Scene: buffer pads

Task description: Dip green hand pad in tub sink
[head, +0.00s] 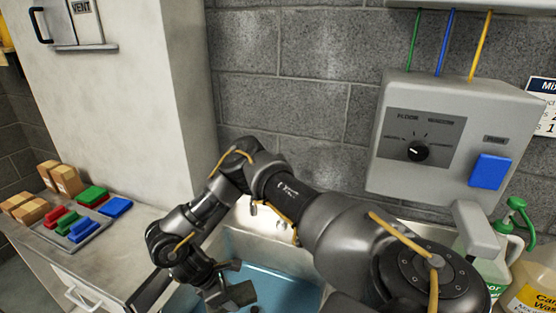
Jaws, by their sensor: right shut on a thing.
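The tub sink (232,243) is at the bottom middle, with blue liquid (285,290) in it. My right arm reaches across it from the right. My right gripper (192,298) points down at the bottom edge, by the sink's left side. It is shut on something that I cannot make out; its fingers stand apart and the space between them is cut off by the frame. My left gripper is not in view.
Brown boxes (66,180) stand behind. A grey dispenser (440,140) hangs on the right wall above bottles (530,285).

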